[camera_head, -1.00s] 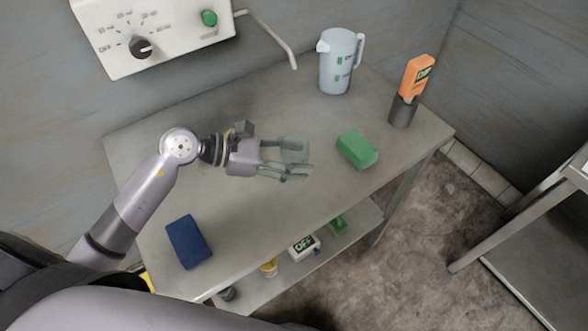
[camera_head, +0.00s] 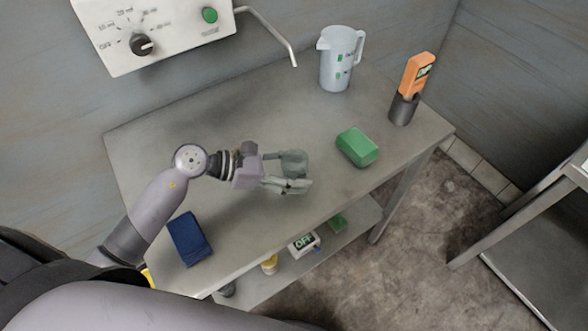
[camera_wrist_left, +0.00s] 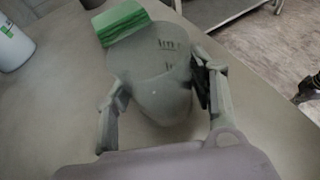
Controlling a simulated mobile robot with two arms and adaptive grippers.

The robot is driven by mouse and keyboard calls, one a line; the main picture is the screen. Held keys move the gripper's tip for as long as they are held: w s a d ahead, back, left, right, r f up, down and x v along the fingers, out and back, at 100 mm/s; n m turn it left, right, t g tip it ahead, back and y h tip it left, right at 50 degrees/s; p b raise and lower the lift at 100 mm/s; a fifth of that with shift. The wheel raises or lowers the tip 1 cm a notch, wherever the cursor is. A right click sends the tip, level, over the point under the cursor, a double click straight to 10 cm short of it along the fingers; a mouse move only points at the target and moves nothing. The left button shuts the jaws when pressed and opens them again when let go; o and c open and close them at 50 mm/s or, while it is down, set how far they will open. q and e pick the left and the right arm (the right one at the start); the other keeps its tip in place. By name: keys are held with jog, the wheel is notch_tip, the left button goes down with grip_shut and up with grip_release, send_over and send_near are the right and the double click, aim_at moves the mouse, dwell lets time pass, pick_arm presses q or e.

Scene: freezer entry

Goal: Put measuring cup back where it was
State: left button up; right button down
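The measuring cup (camera_wrist_left: 158,72) is a see-through grey cup with dark graduation marks. In the left wrist view it sits between the two fingers of my left gripper (camera_wrist_left: 160,95), which press close on both its sides. In the head view my left gripper (camera_head: 292,172) is over the middle of the metal table, and the cup shows only faintly at its fingers. I cannot tell whether the cup's base touches the table. My right gripper is not in view.
A green block (camera_head: 357,147) lies just right of the gripper. A white jug (camera_head: 341,60) and an orange device in a dark holder (camera_head: 404,108) stand further back. A blue block (camera_head: 189,239) lies at the front left. A wall control panel (camera_head: 152,32) hangs behind the table (camera_head: 232,118).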

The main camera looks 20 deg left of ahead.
pick_arm(q)
jog(key=shift+o, duration=1.3)
jog(key=shift+r, duration=0.15)
jog(key=shift+a, duration=0.15)
jog(key=b+v, duration=0.2)
jog(key=v, duration=0.8)
jog(key=shift+s+a+r+b, duration=0.1)
jog(key=shift+s+a+b, duration=0.15)
jog(key=shift+b, duration=0.15)
jog(key=shift+s+a+r, duration=0.2)
jog(key=shift+a+r, duration=0.2)
